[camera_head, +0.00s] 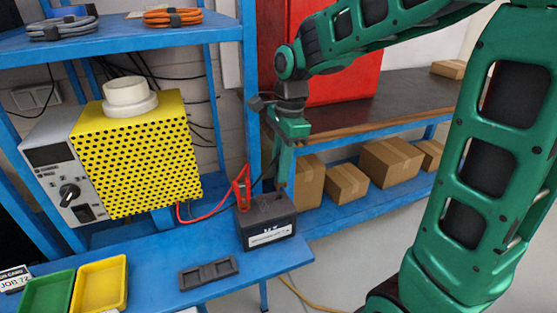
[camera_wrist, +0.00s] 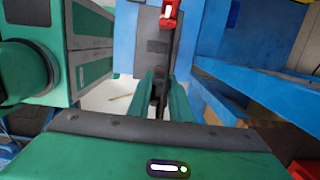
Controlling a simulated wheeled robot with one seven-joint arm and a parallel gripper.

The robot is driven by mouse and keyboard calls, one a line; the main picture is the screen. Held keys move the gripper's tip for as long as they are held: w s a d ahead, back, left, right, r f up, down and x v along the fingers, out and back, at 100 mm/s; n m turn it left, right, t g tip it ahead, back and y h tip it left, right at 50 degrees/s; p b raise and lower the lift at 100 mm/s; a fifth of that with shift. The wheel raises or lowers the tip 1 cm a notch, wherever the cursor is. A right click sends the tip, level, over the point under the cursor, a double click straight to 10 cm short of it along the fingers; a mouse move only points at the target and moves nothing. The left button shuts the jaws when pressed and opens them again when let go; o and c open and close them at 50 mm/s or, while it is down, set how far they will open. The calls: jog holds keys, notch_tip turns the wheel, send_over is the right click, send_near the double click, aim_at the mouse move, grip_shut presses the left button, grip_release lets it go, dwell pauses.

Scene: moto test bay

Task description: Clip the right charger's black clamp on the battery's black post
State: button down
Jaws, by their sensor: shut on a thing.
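The black battery (camera_head: 267,222) with a white label stands on the blue bench. A red clamp (camera_head: 242,188) stands upright at its left end, and its red cable runs to the yellow perforated charger (camera_head: 140,165). The red clamp also shows at the top of the wrist view (camera_wrist: 170,13). My gripper (camera_head: 281,184) points down just above the battery's right end. In the wrist view its fingers are closed on the black clamp (camera_wrist: 160,88). The black post is hidden; I cannot tell whether the clamp touches it.
A dark slotted tray (camera_head: 208,273) lies in front of the battery. Yellow (camera_head: 100,285) and green (camera_head: 47,292) bins sit at the lower left. A blue shelf post (camera_head: 249,80) rises behind the battery. Cardboard boxes (camera_head: 346,184) stand on the right lower shelf.

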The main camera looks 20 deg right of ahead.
jog(key=shift+f, duration=1.25)
jog(key=shift+f, duration=0.6)
dwell(1.5)
jog(key=c, duration=1.5)
grip_release()
jog(key=shift+c, duration=0.2)
jog(key=shift+r, duration=0.1)
jog(key=r, duration=0.7)
jog(key=d+r, duration=0.1)
jog(key=r, duration=0.2)
jog(key=shift+d+r, duration=0.1)
jog(key=shift+r, duration=0.15)
jog(key=s+d+f+n, duration=0.3)
jog(key=s+d+n, duration=0.1)
jog(key=s, duration=0.3)
jog(key=s+d+f+n, duration=0.2)
jog(key=s+d+n, duration=0.1)
jog(key=s+d, duration=0.4)
jog(key=s+d+f+n+h, duration=0.1)
jog(key=s+d+f+n, duration=0.2)
jog(key=s, duration=0.6)
jog(key=shift+s+d+f+n, duration=0.2)
jog(key=shift+d+f+n, duration=0.15)
jog(key=shift+d+n, duration=0.65)
